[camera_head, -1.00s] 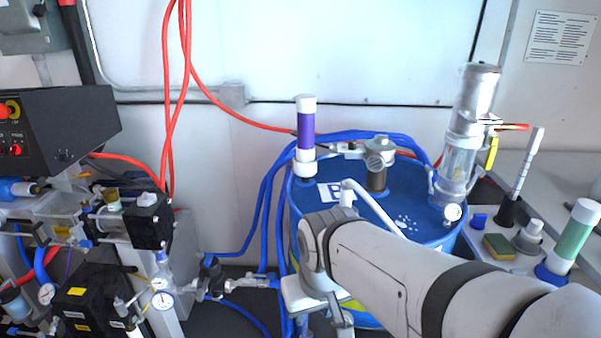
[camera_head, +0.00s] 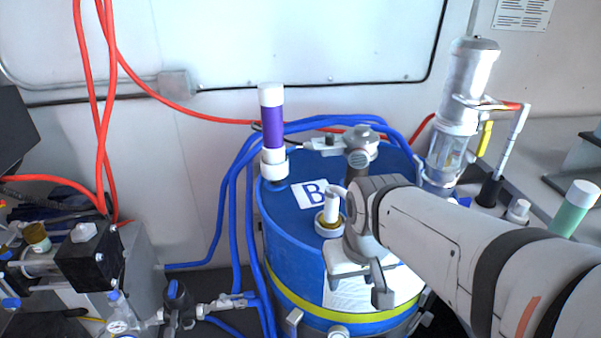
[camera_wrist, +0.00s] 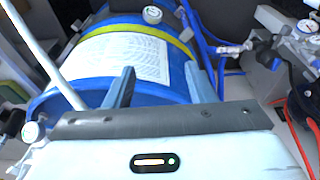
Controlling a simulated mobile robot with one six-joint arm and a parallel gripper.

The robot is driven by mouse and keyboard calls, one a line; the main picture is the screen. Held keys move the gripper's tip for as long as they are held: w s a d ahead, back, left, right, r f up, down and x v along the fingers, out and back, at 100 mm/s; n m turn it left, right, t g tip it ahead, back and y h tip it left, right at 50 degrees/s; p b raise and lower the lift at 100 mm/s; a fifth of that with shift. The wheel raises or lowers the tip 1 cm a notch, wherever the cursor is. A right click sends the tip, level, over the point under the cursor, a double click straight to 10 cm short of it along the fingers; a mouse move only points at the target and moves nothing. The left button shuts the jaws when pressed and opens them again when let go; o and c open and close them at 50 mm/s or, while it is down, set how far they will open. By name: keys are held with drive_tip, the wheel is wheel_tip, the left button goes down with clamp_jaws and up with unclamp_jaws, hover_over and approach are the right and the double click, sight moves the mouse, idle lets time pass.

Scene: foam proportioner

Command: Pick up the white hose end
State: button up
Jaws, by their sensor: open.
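A short white upright piece (camera_head: 331,206), which looks like the white hose end, stands in a brass-and-white ring fitting on top of the blue drum (camera_head: 292,240). In the wrist view a thin white hose (camera_wrist: 45,55) runs down the left side, outside my fingers; its lower part is cut off by my gripper's body. My gripper (camera_head: 362,284) hangs in front of the drum's near side, below and right of the white piece. In the wrist view my gripper (camera_wrist: 157,86) is open, with nothing between its fingers and the drum behind.
A purple-banded white cylinder (camera_head: 272,130) and a metal valve (camera_head: 360,150) stand on the drum. A clear pump cylinder (camera_head: 465,100) rises at its right. Blue hoses (camera_head: 228,210) run down its left side. A paper label (camera_wrist: 125,55) is on the drum's side.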

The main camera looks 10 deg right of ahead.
drive_tip(key=shift+o, duration=0.7)
drive_tip(key=shift+w+d+r+n+p, duration=0.2)
drive_tip(key=shift+w+d+r+p, duration=0.2)
drive_tip(key=shift+w+r, duration=0.2)
drive_tip(key=shift+w+d+r+n+p, duration=0.25)
drive_tip(key=shift+w+d+r, duration=0.1)
drive_tip(key=shift+w+r, duration=0.25)
wheel_tip(320, 180, up, 6)
drive_tip(key=n+g+p, duration=0.2)
drive_tip(key=n+p, duration=0.4)
drive_tip(key=p, duration=0.3)
hover_over(333, 189)
drive_tip(key=s, duration=0.1)
drive_tip(key=shift+s+a+r, duration=0.15)
drive_tip(key=shift+w+n, duration=0.35)
drive_tip(key=shift+f, duration=0.5)
drive_tip(key=f, duration=0.2)
drive_tip(key=f+p, duration=0.1)
drive_tip(key=f, duration=0.4)
drive_tip(key=shift+w+p, duration=0.35)
drive_tip(key=shift+p, duration=0.05)
drive_tip(key=c, duration=1.2)
